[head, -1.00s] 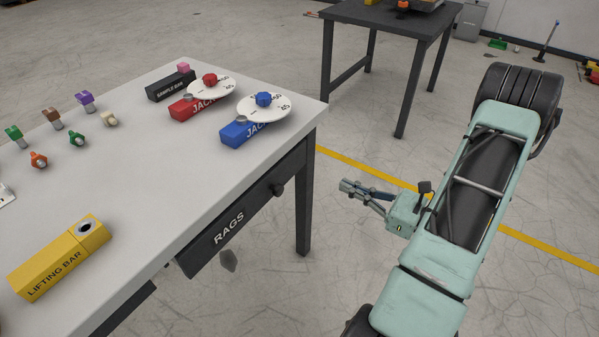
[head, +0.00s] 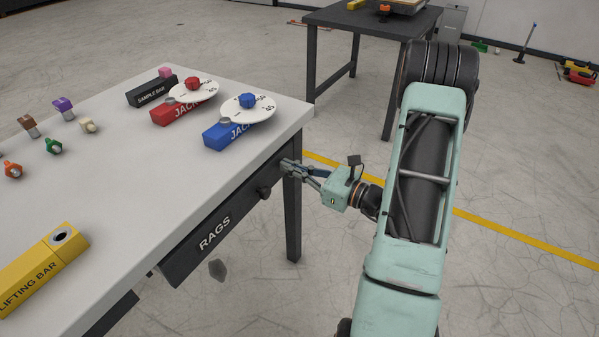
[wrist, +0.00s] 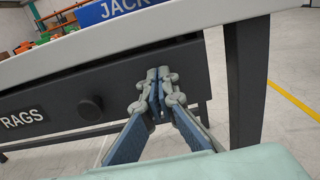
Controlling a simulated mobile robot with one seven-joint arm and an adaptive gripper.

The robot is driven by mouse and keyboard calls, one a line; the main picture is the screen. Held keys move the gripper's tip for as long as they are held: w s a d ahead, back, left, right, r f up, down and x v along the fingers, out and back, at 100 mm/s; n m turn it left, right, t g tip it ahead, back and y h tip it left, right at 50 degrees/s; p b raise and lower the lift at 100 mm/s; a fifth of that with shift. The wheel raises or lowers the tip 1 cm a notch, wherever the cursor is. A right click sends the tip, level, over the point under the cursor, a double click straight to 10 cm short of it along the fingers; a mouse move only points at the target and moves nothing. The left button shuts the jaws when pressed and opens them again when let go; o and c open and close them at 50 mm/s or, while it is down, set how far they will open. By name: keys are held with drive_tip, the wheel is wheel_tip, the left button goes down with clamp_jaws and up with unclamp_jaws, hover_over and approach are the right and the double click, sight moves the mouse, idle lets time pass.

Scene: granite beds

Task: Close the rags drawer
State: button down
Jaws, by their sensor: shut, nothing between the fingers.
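The rags drawer (head: 208,243) is a dark grey drawer under the white tabletop, with "RAGS" in white on its front. Its front stands out a little from under the table edge in the head view. Its round dark knob (head: 264,192) also shows in the wrist view (wrist: 91,107). My gripper (head: 286,164) is shut and empty. Its fingertips are at the right end of the drawer front, right of the knob, near the table leg. In the wrist view the fingertips (wrist: 157,78) overlap the drawer front; I cannot tell whether they touch it.
The white-topped table (head: 130,215) carries a yellow lifting bar (head: 45,265), a blue jack (head: 225,134), a red jack (head: 180,112) and several small coloured fittings. A dark table leg (head: 293,220) stands beside my gripper. A second dark table (head: 370,18) is behind.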

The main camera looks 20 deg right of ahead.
sight(277, 161)
drive_tip(key=shift+w, duration=0.1)
drive_tip(key=x, duration=0.4)
drive_tip(key=shift+w+a, duration=0.1)
drive_tip(key=shift+w, duration=0.05)
